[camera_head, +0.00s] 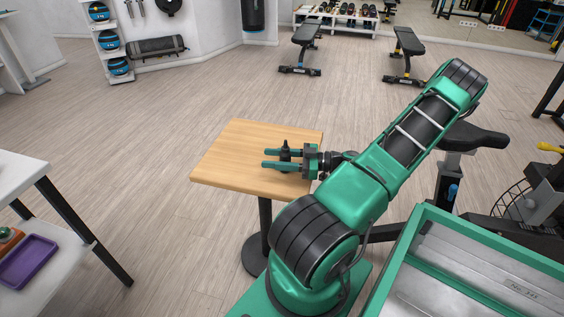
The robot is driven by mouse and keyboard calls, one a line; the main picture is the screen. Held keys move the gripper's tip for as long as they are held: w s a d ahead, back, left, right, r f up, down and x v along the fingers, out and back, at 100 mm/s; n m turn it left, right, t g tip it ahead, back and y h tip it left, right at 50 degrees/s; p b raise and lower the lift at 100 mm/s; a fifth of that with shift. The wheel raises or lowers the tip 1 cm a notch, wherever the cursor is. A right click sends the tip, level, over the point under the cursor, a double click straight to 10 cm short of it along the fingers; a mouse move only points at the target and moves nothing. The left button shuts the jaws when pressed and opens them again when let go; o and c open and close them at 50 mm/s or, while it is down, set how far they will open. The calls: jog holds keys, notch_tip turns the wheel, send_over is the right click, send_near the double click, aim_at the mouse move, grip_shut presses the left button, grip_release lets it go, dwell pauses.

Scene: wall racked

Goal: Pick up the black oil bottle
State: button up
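The black oil bottle (285,147) is small and dark and stands upright on the wooden table (225,169). My gripper (275,159) reaches in from the right over the table top, with its two green fingers pointing left. The fingers are apart, and the bottle shows between them, its top rising above the upper finger. The lower part of the bottle is partly hidden by the fingers. I cannot tell whether either finger touches it.
A white table (22,170) with black legs stands at the left, with a purple tray (28,262) on its lower shelf. An exercise bike (472,136) stands right of my arm. Weight benches (302,50) stand farther back. The floor around the wooden table's left side is clear.

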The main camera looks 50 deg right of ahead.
jog(key=c, duration=0.8)
jog(key=shift+r, duration=0.15)
